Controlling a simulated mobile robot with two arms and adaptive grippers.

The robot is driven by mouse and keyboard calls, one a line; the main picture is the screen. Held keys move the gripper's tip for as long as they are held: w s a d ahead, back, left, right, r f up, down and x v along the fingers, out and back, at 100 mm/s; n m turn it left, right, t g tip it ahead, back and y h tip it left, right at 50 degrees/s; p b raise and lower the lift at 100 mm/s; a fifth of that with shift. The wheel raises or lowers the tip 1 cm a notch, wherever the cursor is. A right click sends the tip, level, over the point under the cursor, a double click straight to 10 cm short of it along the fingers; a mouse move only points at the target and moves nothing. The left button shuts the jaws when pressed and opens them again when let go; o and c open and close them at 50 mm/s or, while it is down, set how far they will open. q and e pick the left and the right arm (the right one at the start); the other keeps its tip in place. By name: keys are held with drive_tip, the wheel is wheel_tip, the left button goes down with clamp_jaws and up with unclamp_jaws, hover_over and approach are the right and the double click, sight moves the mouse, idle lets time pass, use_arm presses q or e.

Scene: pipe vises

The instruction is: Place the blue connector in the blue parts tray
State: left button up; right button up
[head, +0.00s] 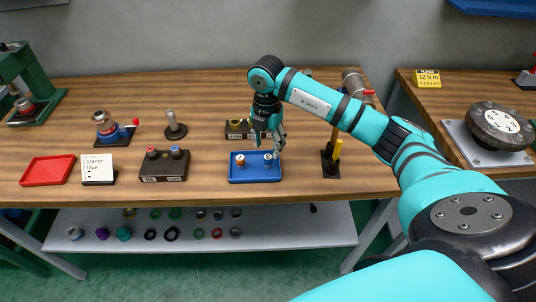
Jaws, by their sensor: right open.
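The blue parts tray (237,178) lies on the wooden bench near its front edge. A small orange-and-white part (240,159) stands in its left half. A small pale part (268,156) sits in its right half. My right gripper (268,147) is over the back right of the tray, pointing down, with its fingers apart beside the pale part. I cannot tell whether it touches that part. A blue-topped piece (176,151) sits beside a red-topped one on a black block; I cannot tell which piece is the blue connector. My left gripper is not in view.
A black holder (237,129) is behind the blue tray. A stand with a yellow handle (335,152) is right of it.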

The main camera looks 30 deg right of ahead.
sight(267, 156)
wheel_tip(267, 156, up, 8)
drive_tip(key=b, duration=0.1)
drive_tip(key=shift+f, duration=0.25)
